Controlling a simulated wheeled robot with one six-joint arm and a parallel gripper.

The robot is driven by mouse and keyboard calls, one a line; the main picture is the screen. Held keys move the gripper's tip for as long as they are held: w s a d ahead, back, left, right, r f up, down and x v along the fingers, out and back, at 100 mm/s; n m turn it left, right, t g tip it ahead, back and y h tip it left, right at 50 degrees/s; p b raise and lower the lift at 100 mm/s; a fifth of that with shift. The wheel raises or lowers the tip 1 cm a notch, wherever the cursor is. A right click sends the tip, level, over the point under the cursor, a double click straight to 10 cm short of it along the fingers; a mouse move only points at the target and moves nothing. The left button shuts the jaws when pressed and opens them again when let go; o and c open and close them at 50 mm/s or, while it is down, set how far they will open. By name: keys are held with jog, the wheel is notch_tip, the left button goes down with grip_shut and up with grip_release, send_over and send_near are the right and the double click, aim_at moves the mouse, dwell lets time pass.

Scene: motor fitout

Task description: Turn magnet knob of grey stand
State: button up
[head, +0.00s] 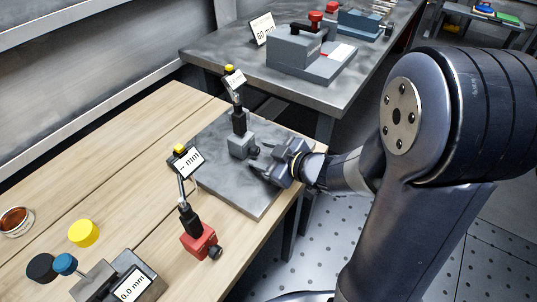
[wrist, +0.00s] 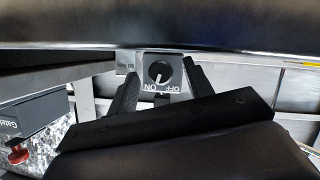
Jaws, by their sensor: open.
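The grey stand (head: 241,146) is a grey block with a dark upright column and a tilted display with a yellow top, on a metal plate. Its dark magnet knob (head: 254,153) faces my gripper (head: 266,160). In the wrist view the round black knob (wrist: 160,71) has a white pointer and upside-down ON and OFF lettering below it. The pointer is aimed down, nearest ON. My gripper (wrist: 160,84) is open, with one dark finger on each side of the knob. I cannot tell whether either finger touches it.
A red stand (head: 199,241) with a black knob and display stands on the wooden bench (head: 137,218), nearer me. The metal plate (head: 253,203) has bare room in front of the grey stand. A yellow disc (head: 83,233) lies at left. Another metal table (head: 215,55) is behind.

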jog(key=p+v, duration=0.2)
jog(key=v, duration=0.7)
jog(key=shift+r+p, duration=0.15)
jog(key=shift+p, duration=0.15)
jog(key=shift+v, duration=0.85)
